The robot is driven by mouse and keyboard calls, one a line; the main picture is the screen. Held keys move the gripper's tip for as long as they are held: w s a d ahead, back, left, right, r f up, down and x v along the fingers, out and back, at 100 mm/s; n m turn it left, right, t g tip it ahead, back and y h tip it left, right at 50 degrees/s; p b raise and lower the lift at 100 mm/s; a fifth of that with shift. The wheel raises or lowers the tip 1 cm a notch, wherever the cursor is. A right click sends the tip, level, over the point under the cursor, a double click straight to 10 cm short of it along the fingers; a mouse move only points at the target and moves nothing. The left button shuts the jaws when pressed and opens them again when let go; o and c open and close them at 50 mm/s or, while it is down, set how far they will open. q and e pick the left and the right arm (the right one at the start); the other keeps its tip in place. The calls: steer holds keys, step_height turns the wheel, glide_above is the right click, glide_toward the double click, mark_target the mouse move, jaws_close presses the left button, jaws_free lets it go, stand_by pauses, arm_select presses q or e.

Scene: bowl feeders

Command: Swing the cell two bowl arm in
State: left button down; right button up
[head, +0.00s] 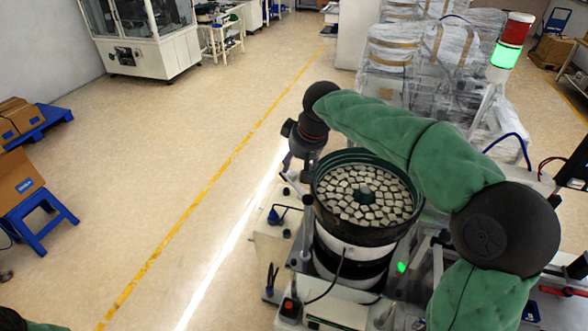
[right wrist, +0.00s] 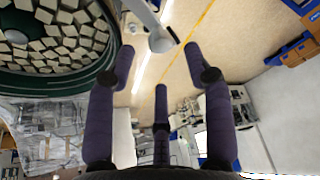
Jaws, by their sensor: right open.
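The bowl feeder (head: 318,215) has a dark green rim and is filled with pale blocks. Its rim and blocks also show at the upper left of the right wrist view (right wrist: 92,72). A pale grey rod with a rounded end, seemingly the bowl arm (right wrist: 161,41), lies just beyond and between my fingertips in that view; I see no clear contact. My right gripper (head: 289,168) reaches over the bowl and points down at its left side. In the wrist view its dark fingers (right wrist: 160,66) are spread, with nothing between them. My left gripper is out of view.
A signal tower (head: 503,55) lit green stands at the upper right, near wrapped equipment (head: 395,45). Blue stools with boxes (head: 35,215) are at the far left. The floor left of the feeder is clear, with a yellow line (head: 205,190).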

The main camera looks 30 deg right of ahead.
mark_target(293, 173)
steer(key=shift+x, duration=2.3)
jaws_close()
